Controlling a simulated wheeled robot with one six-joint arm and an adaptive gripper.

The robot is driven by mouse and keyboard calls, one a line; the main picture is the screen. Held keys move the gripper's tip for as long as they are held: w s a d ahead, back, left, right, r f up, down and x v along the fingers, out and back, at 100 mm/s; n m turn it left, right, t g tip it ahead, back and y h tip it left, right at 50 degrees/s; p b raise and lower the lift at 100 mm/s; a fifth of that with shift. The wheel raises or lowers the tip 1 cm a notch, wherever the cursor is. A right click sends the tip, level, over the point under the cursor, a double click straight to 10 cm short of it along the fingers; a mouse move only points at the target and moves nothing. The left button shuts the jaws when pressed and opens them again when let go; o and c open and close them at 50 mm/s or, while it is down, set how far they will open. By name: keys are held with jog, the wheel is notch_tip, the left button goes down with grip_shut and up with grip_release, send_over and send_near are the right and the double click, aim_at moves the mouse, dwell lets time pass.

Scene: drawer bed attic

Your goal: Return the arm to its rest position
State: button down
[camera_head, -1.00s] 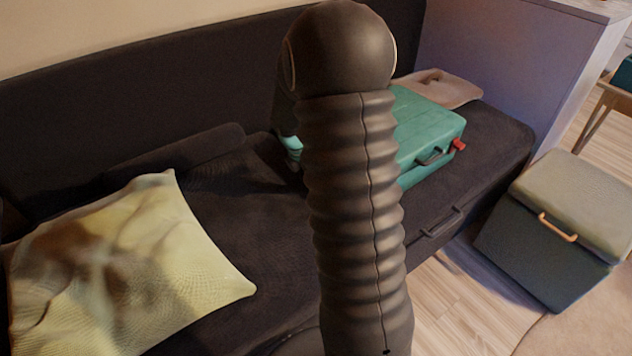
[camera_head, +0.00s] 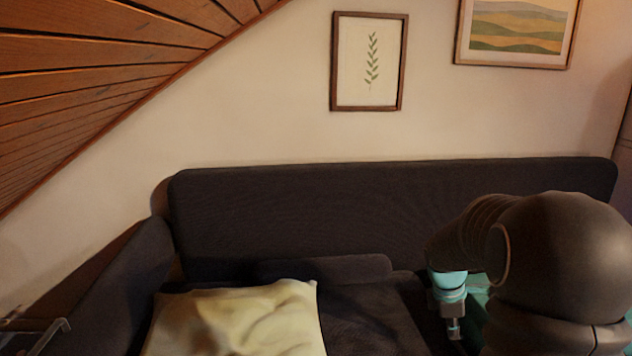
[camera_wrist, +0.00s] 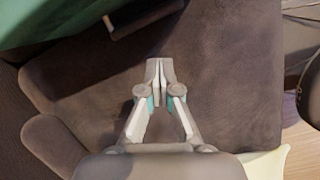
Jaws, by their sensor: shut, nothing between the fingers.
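My gripper (camera_wrist: 159,75) shows in the wrist view with its two fingers together and nothing between them. It hangs over the dark brown seat of the sofa (camera_wrist: 230,75). In the head view my dark ribbed arm fills the lower right, and the wrist with its teal band shows in front of the sofa backrest (camera_head: 330,215). The fingertips are too small to judge in that view.
A pale yellow pillow (camera_head: 240,320) lies on the sofa's left part, and its corner (camera_wrist: 266,163) shows in the wrist view. A green case (camera_wrist: 55,18) is at the top left there. Framed pictures (camera_head: 368,62) hang on the wall under a sloped wooden ceiling (camera_head: 90,70).

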jog(key=s+a+r+m+t+y, duration=0.1)
jog(key=s+a+r+m+t, duration=0.1)
jog(key=s+a+r+m, duration=0.2)
jog(key=s+a+r+m+t+y, duration=0.1)
jog(key=s+a+r+m, duration=0.4)
jog(key=s, duration=0.6)
jog(key=s+a+r+m+t+y, duration=0.1)
jog(key=s+a+r+m+t, duration=0.1)
jog(key=s+a+r+m, duration=0.3)
jog(key=s+a, duration=0.3)
jog(key=shift+m+t, duration=0.3)
jog(key=shift+m, duration=0.1)
jog(key=shift+s+r, duration=0.1)
jog(key=shift+s, duration=0.05)
